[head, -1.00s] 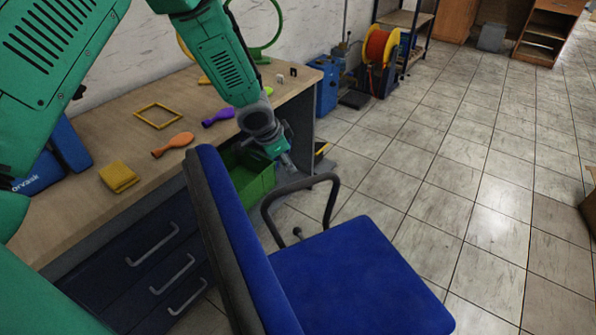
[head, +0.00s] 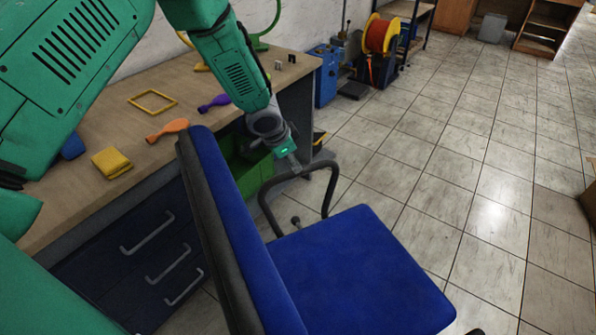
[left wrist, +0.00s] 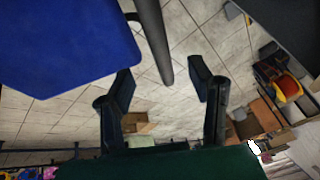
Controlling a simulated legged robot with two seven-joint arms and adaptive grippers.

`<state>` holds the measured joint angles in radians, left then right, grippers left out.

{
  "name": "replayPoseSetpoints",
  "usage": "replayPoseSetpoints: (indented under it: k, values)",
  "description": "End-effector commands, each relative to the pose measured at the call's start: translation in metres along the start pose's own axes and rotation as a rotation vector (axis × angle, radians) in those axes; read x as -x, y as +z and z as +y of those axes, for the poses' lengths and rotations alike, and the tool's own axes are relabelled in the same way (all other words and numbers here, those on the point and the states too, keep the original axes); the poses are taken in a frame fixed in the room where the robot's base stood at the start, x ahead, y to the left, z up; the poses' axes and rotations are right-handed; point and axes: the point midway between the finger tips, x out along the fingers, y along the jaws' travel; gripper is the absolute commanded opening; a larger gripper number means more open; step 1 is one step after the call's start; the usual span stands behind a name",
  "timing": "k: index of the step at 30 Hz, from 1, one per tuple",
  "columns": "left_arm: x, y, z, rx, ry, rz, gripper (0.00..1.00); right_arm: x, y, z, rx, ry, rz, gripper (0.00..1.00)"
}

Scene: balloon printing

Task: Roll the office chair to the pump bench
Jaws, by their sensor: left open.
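The blue office chair (head: 358,270) stands in the front middle of the head view, its backrest (head: 235,225) toward the workbench and its black armrest (head: 328,192) on the far side. My left gripper (head: 294,164) reaches down to the top of this armrest. In the left wrist view its two dark fingers (left wrist: 162,80) are apart, with the armrest bar (left wrist: 153,40) ending between them; I cannot tell whether they touch it. The blue seat (left wrist: 65,45) fills the upper left there. The chair's wheels are mostly hidden. My right gripper is not in view.
A green bin (head: 247,172) is beside the chair. Blue equipment (head: 322,75) and an orange reel (head: 381,36) stand behind. Tiled floor is clear right.

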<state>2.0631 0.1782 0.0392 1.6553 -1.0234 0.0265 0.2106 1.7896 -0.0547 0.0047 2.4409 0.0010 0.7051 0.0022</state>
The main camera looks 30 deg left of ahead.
Motion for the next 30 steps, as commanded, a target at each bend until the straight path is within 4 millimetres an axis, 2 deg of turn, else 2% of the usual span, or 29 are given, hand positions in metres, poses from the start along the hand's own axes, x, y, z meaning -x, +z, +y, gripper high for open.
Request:
replayPoseSetpoints:
  k: [1,6,12,18,27,28,30]
  values:
    - [-0.013,0.002,0.001,0.0,0.0,-0.001,0.48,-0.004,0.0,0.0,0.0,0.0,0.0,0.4]
    - [-0.046,0.002,0.0,0.002,0.001,-0.001,0.48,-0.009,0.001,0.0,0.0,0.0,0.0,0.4]
    - [-0.074,0.001,0.0,0.002,0.0,0.001,0.48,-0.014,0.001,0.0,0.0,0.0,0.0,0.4]
    - [-0.086,0.001,0.0,0.001,-0.001,0.0,0.48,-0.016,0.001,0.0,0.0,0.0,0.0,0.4]
    - [-0.087,0.0,-0.001,0.001,-0.001,0.0,0.48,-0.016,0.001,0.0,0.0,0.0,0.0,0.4]
    - [-0.087,0.0,-0.001,0.001,-0.001,0.0,0.41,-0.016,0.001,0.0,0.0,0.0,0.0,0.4]
    - [-0.087,0.0,-0.001,0.001,-0.001,0.0,0.16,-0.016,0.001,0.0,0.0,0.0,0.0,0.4]
